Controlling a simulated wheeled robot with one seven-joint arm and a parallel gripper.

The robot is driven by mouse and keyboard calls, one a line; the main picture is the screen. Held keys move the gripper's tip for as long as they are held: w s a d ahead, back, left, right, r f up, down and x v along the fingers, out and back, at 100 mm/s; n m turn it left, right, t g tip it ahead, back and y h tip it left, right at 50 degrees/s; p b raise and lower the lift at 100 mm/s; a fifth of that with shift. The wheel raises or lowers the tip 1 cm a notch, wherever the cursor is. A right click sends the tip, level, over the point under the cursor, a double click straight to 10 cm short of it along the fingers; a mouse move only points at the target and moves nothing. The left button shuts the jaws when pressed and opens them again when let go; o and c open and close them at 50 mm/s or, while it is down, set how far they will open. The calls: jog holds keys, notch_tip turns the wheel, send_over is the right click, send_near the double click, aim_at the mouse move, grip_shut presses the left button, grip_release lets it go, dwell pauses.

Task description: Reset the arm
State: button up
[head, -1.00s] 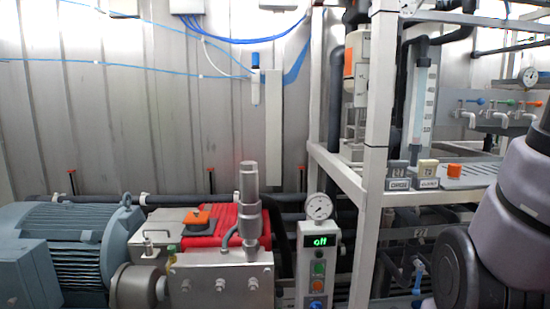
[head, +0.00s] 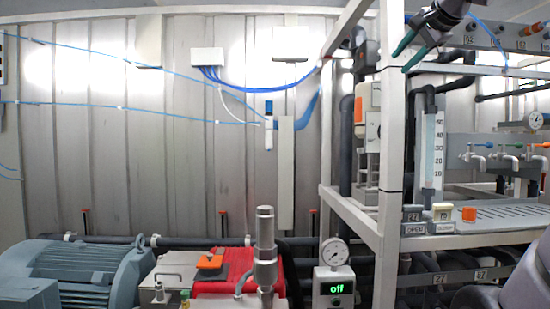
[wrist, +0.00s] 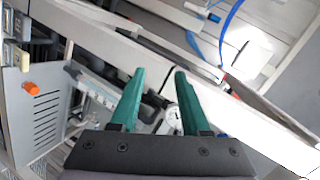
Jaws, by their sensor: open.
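My gripper (head: 402,60) is at the upper right of the head view, in front of the white frame's upper part. Its teal fingers point down and to the left. In the wrist view the two teal fingers (wrist: 159,72) stand apart with nothing held between them. Part of my arm shows at the lower right corner of the head view.
A control box reads "off" (head: 336,288) below a gauge (head: 334,252). A blue-grey motor (head: 90,270) stands lower left. The wall area left of the frame looks open.

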jog(key=s+a+f+n+g, duration=0.2)
jog(key=s+f+n, duration=0.1)
jog(key=f, duration=0.7)
jog(key=s+a+f+n+g, duration=0.2)
jog(key=s+f, duration=0.4)
jog(key=f, duration=0.4)
jog(key=s+a+f+n+g, duration=0.2)
jog(key=s+a+f+n, duration=0.1)
jog(key=f, duration=0.7)
jog(key=shift+s+a+n+g, duration=0.3)
jog(key=shift+s+a, duration=0.05)
jog(key=shift+s, duration=0.55)
jog(key=shift+d, duration=0.15)
